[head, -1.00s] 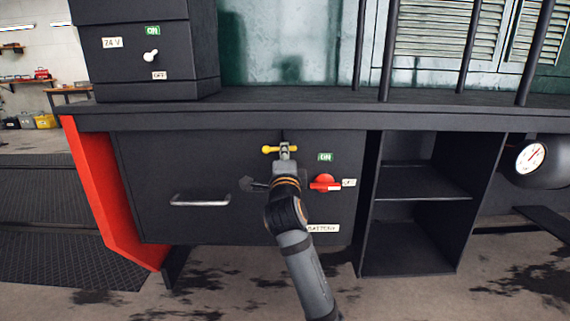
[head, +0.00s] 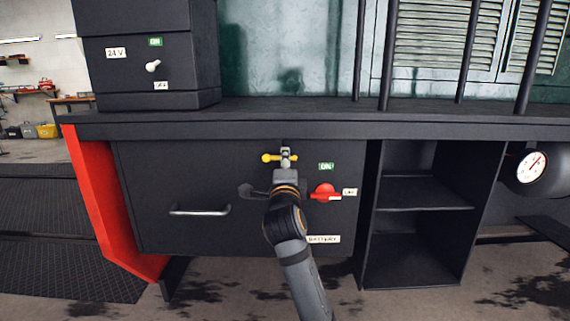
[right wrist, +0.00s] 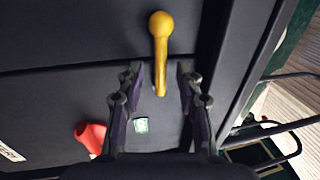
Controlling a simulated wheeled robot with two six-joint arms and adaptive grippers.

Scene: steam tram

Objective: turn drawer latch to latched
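The yellow drawer latch (head: 266,157) lies horizontally near the top of the dark cabinet front, at the drawer's upper right, its round knob to the left. In the right wrist view the latch (right wrist: 160,45) runs lengthwise, its narrow end reaching between my fingers. My right gripper (head: 286,152) is at the latch, covering part of it in the head view. In the wrist view the right gripper (right wrist: 160,80) is open, one finger on each side of the latch, with visible gaps. The drawer front (head: 150,180) looks closed. My left gripper is out of view.
A red switch (head: 322,191) with small labels sits right of my wrist, below the latch; it also shows in the wrist view (right wrist: 90,135). A metal drawer handle (head: 200,211) is at left. Open shelves (head: 425,208) stand at right. The worktop edge (head: 300,126) overhangs above the latch.

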